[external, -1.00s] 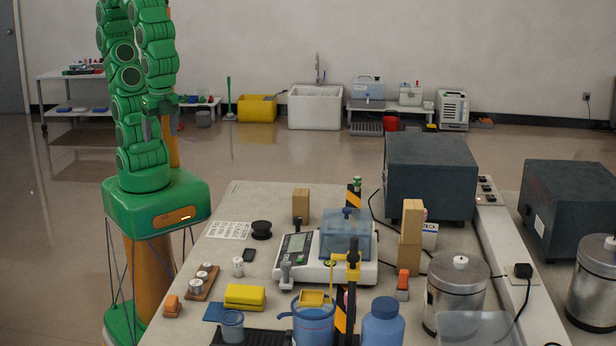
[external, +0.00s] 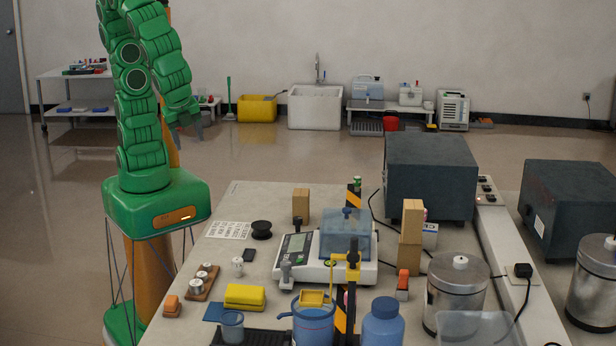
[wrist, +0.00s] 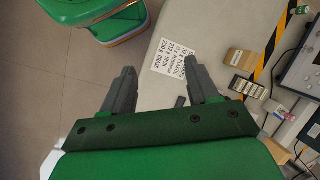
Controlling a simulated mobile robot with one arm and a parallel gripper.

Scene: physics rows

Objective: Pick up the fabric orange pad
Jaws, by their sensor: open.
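Another orange piece (external: 403,279) stands right of the scale. I cannot tell from the picture which one is the fabric pad. My gripper (wrist: 162,82) is open, with two grey fingers apart and nothing between them. In the external view my gripper (external: 187,118) hangs in the air beyond the table's left side, well above and away from both orange pieces. Neither orange piece is clearly seen in the wrist view.
The table (external: 262,198) holds a yellow block (external: 245,295), a wooden weight holder (external: 203,283), a scale (external: 300,268), a blue jug (external: 313,325), a blue bottle (external: 383,325) and a striped post (external: 353,195). A printed sheet (wrist: 172,62) lies on a fairly clear left area.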

